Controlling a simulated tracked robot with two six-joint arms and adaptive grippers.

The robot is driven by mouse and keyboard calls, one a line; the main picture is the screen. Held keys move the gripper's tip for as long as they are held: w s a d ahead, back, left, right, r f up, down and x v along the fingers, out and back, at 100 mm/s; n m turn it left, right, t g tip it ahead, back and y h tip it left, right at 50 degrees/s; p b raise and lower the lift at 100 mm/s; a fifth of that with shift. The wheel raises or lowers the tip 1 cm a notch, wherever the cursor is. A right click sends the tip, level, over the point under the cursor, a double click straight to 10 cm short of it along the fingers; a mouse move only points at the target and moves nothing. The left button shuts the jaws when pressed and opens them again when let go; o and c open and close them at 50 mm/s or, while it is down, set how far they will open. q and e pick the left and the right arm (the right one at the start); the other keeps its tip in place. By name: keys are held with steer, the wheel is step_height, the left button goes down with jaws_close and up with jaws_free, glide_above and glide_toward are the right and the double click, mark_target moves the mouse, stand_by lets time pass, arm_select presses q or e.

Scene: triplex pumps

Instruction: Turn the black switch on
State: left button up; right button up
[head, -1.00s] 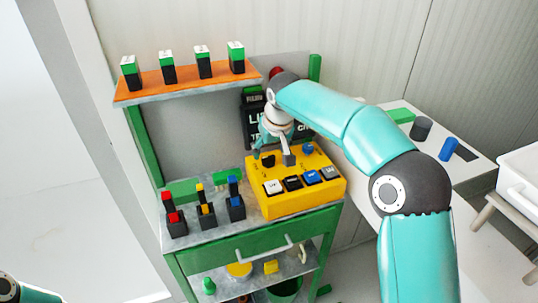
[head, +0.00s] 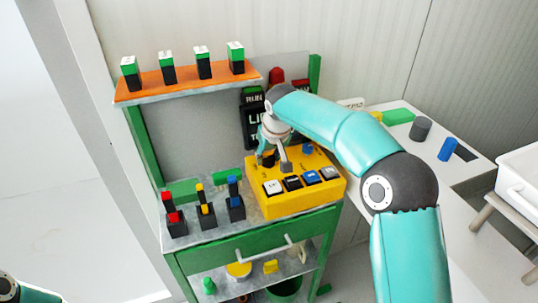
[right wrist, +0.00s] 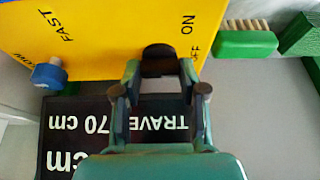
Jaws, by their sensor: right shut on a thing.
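The black switch (head: 268,161) is a knob on top of the yellow control box (head: 263,204), mostly hidden by my gripper in the head view. In the right wrist view the black switch (right wrist: 158,56) sits on the yellow panel beside the words ON and OFF. My right gripper (head: 275,161) reaches down over the box. In the wrist view my right gripper (right wrist: 159,70) has its two fingertips on either side of the knob, closed on it. Only a bit of my left arm shows at the lower left; its gripper is out of sight.
A blue knob (head: 308,149) is on the same box, near the FAST marking. Several push buttons line its front. Red, yellow and blue switches (head: 206,212) stand to the left. A green brush (right wrist: 246,40) lies near the box. Black signs (head: 250,115) stand behind.

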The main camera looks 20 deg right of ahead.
steer(key=shift+r, duration=0.1)
steer(key=shift+d+r+n+y+p, duration=0.1)
steer(key=shift+n+y+p, duration=0.3)
steer(key=shift+n+p, duration=0.8)
steer(key=n+y+p, duration=0.1)
steer(key=n+p, duration=0.2)
steer(key=shift+d+g, duration=0.1)
steer(key=shift+g, duration=0.2)
steer(key=n+y+p, duration=0.1)
steer(key=n+p, duration=0.1)
steer(key=n, duration=0.1)
steer(key=shift+w+n+g+p, duration=0.1)
steer(key=shift+n+g+p, duration=0.3)
steer(key=shift+n+g+y+p, duration=0.45)
steer(key=shift+n+p, duration=0.55)
steer(key=shift+n, duration=0.4)
steer(key=shift+w, duration=0.1)
steer(key=o, duration=1.1)
steer(key=shift+o, duration=0.2)
